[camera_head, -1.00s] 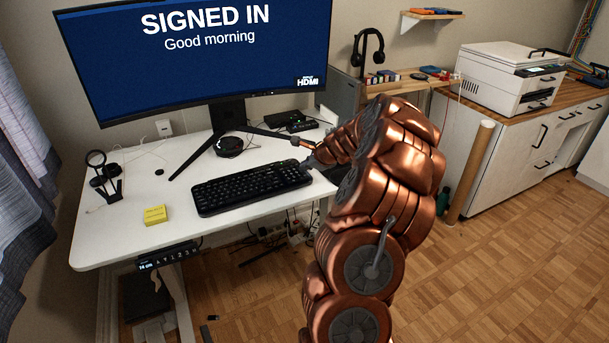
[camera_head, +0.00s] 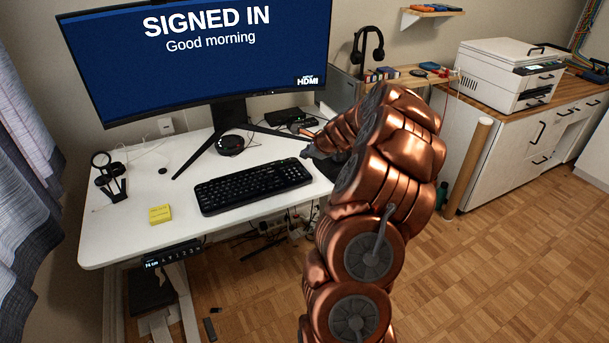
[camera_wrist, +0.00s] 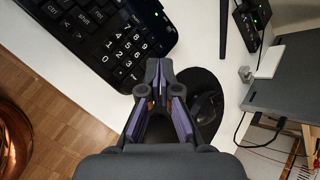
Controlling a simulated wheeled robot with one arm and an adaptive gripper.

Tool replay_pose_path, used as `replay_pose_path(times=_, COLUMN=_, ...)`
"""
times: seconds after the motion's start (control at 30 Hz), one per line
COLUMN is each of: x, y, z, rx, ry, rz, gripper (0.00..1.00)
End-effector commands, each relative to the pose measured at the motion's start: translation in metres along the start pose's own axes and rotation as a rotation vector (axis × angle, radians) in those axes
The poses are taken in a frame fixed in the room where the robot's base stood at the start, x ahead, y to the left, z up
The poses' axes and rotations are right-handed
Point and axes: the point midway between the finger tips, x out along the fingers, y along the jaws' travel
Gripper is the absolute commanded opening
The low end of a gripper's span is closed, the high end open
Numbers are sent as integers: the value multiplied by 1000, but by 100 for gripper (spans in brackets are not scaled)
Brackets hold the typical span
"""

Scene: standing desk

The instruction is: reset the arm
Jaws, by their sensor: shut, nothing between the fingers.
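My gripper (camera_wrist: 158,75) is shut and empty in the wrist view. Its fingertips point toward the right end of the black keyboard (camera_wrist: 108,30), beside the number pad. In the head view my gripper (camera_head: 308,153) is at the end of my copper arm, by the right end of the keyboard (camera_head: 253,186) on the white desk (camera_head: 120,225). Behind the fingers in the wrist view is a dark round mat (camera_wrist: 203,88) with a dark mouse-like shape on it, partly hidden. I cannot tell the exact height of the fingers above the desk.
A monitor (camera_head: 200,60) reads "SIGNED IN". A yellow note block (camera_head: 160,214) lies left of the keyboard. A black stand (camera_head: 108,177) stands at the desk's left. A headset (camera_head: 368,50) hangs behind my arm. A printer (camera_head: 508,75) and cardboard tube (camera_head: 468,165) are at right.

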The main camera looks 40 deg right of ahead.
Motion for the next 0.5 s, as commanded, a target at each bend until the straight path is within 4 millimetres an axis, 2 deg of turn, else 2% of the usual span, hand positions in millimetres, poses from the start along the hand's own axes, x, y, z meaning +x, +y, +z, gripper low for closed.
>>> replay_pose_path(times=0.4, x=0, y=0, z=0, rx=0, ry=0, rz=0, gripper=0)
replay_pose_path(times=0.5, x=-2, y=3, z=8, rx=-18, ry=-7, rz=9, gripper=0)
